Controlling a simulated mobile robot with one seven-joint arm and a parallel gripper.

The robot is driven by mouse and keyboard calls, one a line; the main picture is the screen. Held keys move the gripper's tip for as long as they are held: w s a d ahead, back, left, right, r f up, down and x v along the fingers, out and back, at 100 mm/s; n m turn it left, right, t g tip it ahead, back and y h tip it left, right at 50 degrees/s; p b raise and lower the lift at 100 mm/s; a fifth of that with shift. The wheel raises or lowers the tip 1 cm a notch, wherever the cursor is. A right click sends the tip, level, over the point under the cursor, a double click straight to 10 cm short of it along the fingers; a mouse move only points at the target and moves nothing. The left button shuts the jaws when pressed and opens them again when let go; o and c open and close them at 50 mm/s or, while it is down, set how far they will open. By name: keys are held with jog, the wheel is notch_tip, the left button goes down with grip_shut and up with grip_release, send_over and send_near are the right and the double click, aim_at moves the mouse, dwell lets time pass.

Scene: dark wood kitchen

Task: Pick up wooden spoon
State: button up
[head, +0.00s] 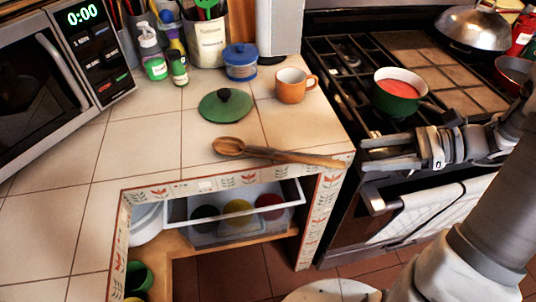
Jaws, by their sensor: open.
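The wooden spoon (285,155) lies on the tiled counter near its front edge. Its bowl points left and its handle runs right, toward the counter's right corner by the stove. My gripper (366,152) reaches in from the right, in front of the stove top. It is open and empty, and its fingers point left toward the handle's end. A small gap shows in the picture between the fingertips and the handle; how their heights compare is hard to tell.
A green lid (225,108), an orange mug (292,86) and a blue pot (240,63) stand behind the spoon. A green pan (397,92) sits on the stove (350,85). A microwave (50,80) is at left. The counter left of the spoon is clear.

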aim_at(322, 160)
jog(key=b+x, duration=0.2)
jog(key=x, duration=0.6)
jog(key=shift+a+f, duration=0.25)
grip_shut()
dwell(1.1)
